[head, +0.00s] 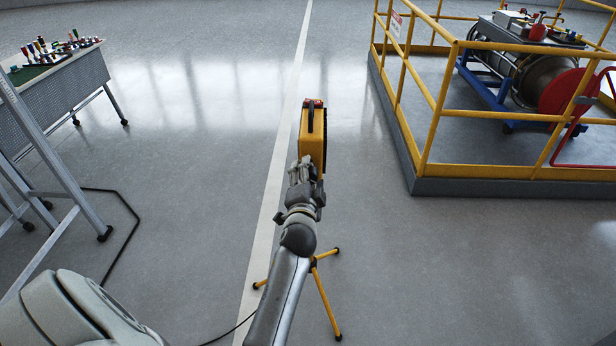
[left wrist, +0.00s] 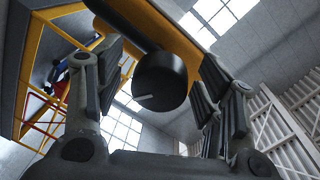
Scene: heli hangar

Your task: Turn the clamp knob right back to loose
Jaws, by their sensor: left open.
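A yellow work light (head: 316,140) with a black handle stands on a yellow tripod (head: 325,295) in the middle of the head view. My left gripper (head: 304,172) is right at the near side of the light. In the left wrist view a round black knob (left wrist: 160,80) with a pale pointer line sits below the yellow housing. My left gripper (left wrist: 160,62) is open, with one finger on each side of the knob. Gaps show between the fingers and the knob. In the head view the knob is hidden by my gripper. My right gripper is not in view.
A yellow railing (head: 440,110) on a grey platform surrounds an engine (head: 540,75) at the right. A grey bench (head: 65,90) with small coloured items stands at the left, beside a metal frame (head: 50,165). A black cable lies on the floor. Floor around the tripod is mostly clear.

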